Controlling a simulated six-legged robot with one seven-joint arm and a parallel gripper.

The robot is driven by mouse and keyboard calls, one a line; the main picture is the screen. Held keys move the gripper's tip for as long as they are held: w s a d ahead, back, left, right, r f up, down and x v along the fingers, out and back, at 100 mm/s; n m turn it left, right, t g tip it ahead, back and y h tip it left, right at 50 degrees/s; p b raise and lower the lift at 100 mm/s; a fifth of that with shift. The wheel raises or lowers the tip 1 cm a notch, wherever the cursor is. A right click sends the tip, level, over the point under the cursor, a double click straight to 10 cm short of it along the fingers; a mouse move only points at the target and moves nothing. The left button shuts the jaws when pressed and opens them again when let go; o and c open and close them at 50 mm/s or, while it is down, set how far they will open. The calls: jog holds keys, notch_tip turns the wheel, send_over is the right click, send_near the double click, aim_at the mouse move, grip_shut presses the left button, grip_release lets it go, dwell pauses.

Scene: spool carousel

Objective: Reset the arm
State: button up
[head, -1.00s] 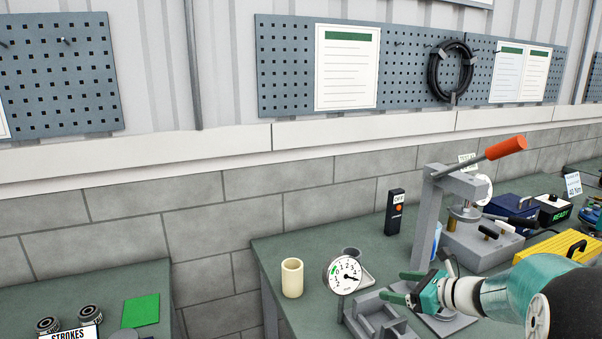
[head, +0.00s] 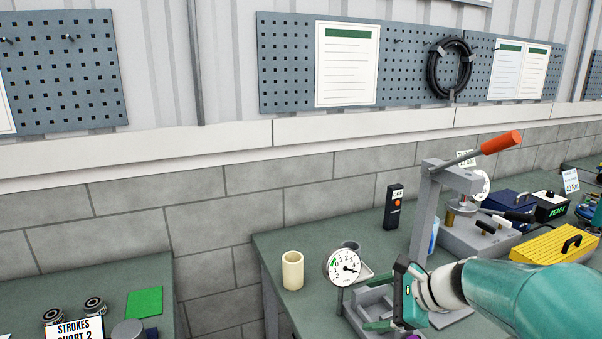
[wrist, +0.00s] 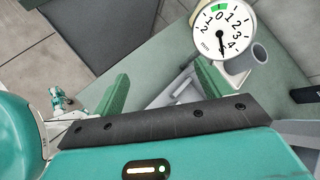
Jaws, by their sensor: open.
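My gripper (head: 372,301) is at the lower right of the head view, above the front of the green bench by the dial gauge (head: 343,267). In the wrist view its two green fingers (wrist: 151,95) are spread apart with nothing between them. My teal arm reaches in from the right edge. The dial gauge also shows at the top of the wrist view (wrist: 224,33). A grey fixture (head: 378,318) lies under my gripper and is partly hidden by it.
A cream cup (head: 292,270) stands left of the gauge. A press with an orange handle (head: 502,143) rises behind my arm. A yellow case (head: 553,244) and a black switch box (head: 394,207) are on the bench. A gap separates the left bench (head: 112,285).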

jog(key=s+r+n+h, duration=0.2)
jog(key=s+n+h, duration=0.6)
jog(key=s+n, duration=1)
jog(key=shift+s+a+r, duration=0.15)
jog(key=shift+s+r, duration=0.2)
jog(key=shift+s, duration=0.75)
